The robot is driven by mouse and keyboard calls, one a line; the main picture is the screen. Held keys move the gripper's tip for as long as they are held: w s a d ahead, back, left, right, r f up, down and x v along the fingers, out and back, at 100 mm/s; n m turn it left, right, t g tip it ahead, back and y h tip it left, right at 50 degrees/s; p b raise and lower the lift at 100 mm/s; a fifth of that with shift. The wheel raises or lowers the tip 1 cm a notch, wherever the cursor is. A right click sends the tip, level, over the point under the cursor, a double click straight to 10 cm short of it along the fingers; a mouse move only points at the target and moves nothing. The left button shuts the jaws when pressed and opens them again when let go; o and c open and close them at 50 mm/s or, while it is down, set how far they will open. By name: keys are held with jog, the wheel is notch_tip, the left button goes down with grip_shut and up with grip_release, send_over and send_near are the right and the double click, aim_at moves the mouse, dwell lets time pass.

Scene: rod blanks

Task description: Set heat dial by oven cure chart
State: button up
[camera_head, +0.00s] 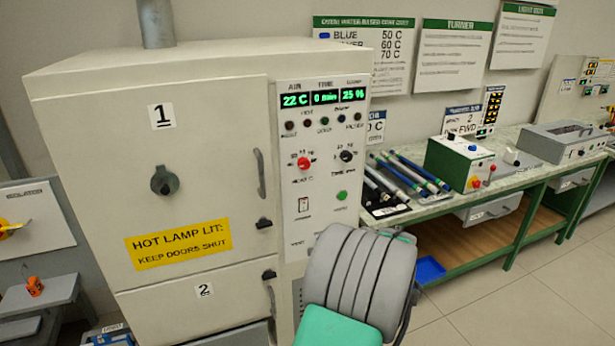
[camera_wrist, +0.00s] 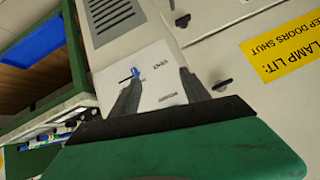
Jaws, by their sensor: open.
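The heat dial (camera_head: 303,162) is a red knob on the oven's control panel, left of the black time dial (camera_head: 346,156). Its exact setting is too small to read. The oven display (camera_head: 323,97) shows air 22 C, time 0 min and 25 %. The cure chart (camera_head: 366,62) on the wall lists blue 50 C, then lines of 60 C and 70 C, partly hidden by the oven. In the wrist view, my gripper (camera_wrist: 158,76) is open and empty before the lower panel, near a small blue lever (camera_wrist: 135,72). The head view hides its fingers behind my arm.
The oven (camera_head: 80,100) has door 1 with a yellow hot-lamp label (camera_head: 178,244) and door 2 below, both appearing shut. A green bench (camera_head: 470,195) at right carries rods (camera_head: 405,178) and a control box (camera_head: 460,163). A blue bin (camera_head: 430,269) lies low at right.

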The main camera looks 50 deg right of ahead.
jog(key=w+d+r+n+t+h, duration=0.2)
jog(key=w+d+r+t, duration=0.15)
jog(key=r, duration=0.35)
jog(key=n+t+h, duration=0.3)
jog(key=n+t, duration=0.1)
send_near(305, 164)
jog(key=w, duration=0.1)
jog(key=shift+g, duration=0.25)
jog(key=p+x, duration=0.2)
jog(key=x, duration=0.5)
jog(key=shift+w+d+r, duration=0.15)
jog(key=shift+w+d, duration=0.05)
jog(key=shift+d, duration=0.15)
jog(key=shift+c, duration=0.4)
grip_shut()
